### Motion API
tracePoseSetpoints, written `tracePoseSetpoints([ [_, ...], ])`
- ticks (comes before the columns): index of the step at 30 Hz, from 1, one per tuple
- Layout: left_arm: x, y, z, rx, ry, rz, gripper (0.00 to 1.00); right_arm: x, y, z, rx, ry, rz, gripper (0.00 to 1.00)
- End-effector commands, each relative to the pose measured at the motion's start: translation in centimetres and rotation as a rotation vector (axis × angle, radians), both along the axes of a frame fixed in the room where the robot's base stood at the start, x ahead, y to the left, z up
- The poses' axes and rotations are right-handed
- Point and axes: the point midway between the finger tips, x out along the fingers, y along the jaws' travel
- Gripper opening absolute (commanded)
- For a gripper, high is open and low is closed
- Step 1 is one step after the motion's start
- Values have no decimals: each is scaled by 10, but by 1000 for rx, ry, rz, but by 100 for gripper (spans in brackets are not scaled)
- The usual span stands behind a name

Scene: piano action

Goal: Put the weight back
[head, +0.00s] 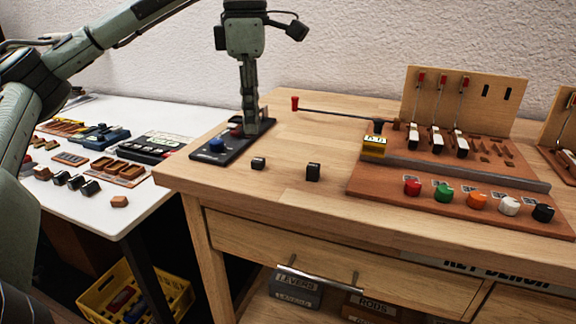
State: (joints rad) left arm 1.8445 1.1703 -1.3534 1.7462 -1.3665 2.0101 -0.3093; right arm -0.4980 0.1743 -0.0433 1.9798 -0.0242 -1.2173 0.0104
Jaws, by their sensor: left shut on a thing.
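My left gripper (251,126) points straight down at the far end of a black tray (222,152) on the wooden bench's left side. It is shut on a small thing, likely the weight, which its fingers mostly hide. A blue knob-like piece (216,145) sits at the tray's near end, and a red-topped piece (235,128) stands just left of my fingers. I cannot tell whether the held thing touches the tray. My right gripper is not in view.
Two small dark blocks (313,172) stand on the bench. A long thin rod with a red end (295,103) reaches to the brown key model (440,175), which has several coloured knobs along its front. A white table (145,205) with many parts is at left.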

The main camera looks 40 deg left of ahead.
Motion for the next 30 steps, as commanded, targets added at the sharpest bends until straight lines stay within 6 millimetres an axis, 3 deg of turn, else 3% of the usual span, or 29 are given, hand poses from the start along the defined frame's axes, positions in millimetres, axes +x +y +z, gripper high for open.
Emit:
tracePoseSetpoints([
  [1,8,-12,-15,0,3,-5,0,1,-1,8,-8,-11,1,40],
  [5,24,-33,-28,-1,2,-4,0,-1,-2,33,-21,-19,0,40],
  [9,34,-46,-33,1,1,1,0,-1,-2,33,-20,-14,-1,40],
  [13,38,-50,-40,0,0,2,0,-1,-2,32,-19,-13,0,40],
  [21,37,-49,-75,1,-1,3,0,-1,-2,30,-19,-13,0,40],
  [30,37,-50,-77,0,-1,3,0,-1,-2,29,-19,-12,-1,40],
])
